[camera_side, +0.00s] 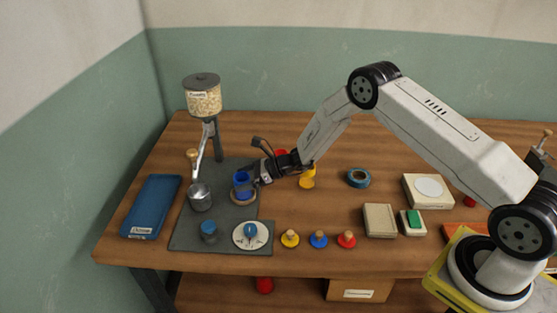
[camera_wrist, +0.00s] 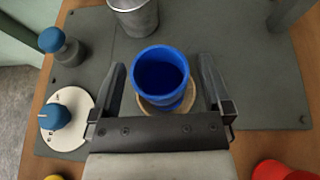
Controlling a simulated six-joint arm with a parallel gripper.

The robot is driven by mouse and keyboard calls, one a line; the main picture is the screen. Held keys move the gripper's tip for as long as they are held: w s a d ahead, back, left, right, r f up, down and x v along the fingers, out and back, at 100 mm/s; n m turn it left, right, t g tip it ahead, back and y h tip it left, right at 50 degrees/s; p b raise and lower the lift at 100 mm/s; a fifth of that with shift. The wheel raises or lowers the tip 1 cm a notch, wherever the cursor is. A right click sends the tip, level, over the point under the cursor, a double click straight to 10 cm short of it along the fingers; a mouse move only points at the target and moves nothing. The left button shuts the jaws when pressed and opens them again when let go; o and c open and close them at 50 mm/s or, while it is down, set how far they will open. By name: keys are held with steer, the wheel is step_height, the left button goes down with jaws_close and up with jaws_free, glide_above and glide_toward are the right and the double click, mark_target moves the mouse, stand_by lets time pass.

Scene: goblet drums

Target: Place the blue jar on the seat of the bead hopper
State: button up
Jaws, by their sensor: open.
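The blue jar (camera_side: 241,181) stands upright, open top up, on or just over a round tan disc (camera_side: 243,199) on the grey mat. In the wrist view the blue jar (camera_wrist: 161,77) looks empty inside, and the tan disc (camera_wrist: 168,107) shows under its near side. My gripper (camera_side: 253,178) is at the jar's right. Its fingers (camera_wrist: 161,70) are open, one on each side of the jar, with gaps visible. The bead hopper (camera_side: 202,97), a clear bead-filled container with a grey lid, stands on a post behind the jar. I cannot tell whether the disc is its seat.
A metal cup (camera_side: 200,197) stands left of the jar. A blue-topped shaker (camera_side: 208,231) and a white dial (camera_side: 252,236) are in front. A blue tray (camera_side: 152,206) lies at left. A yellow jar (camera_side: 307,178) stands right, near the arm. Coloured knobs line the front.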

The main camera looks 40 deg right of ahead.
steer(key=v, duration=1.1)
steer(key=shift+d+r, duration=0.1)
steer(key=s+a+r+n+g+h, duration=0.2)
steer(key=s+n+g, duration=0.2)
steer(key=s+n, duration=0.2)
steer(key=s+a+r+n+g+h, duration=0.1)
steer(key=s+a+r+n+g, duration=0.2)
steer(key=s+n, duration=0.3)
steer(key=s+d+r+n+h, duration=0.1)
steer(key=s+r+n+h, duration=0.2)
steer(key=s+n, duration=0.3)
steer(key=s+d+r+n+h, duration=0.2)
steer(key=s+r+n+h, duration=0.1)
steer(key=s+n, duration=0.4)
steer(key=shift+d+n+t+h, duration=0.3)
steer(key=shift+d+n+h, duration=0.05)
steer(key=shift+n+h, duration=0.25)
steer(key=shift+f, duration=0.1)
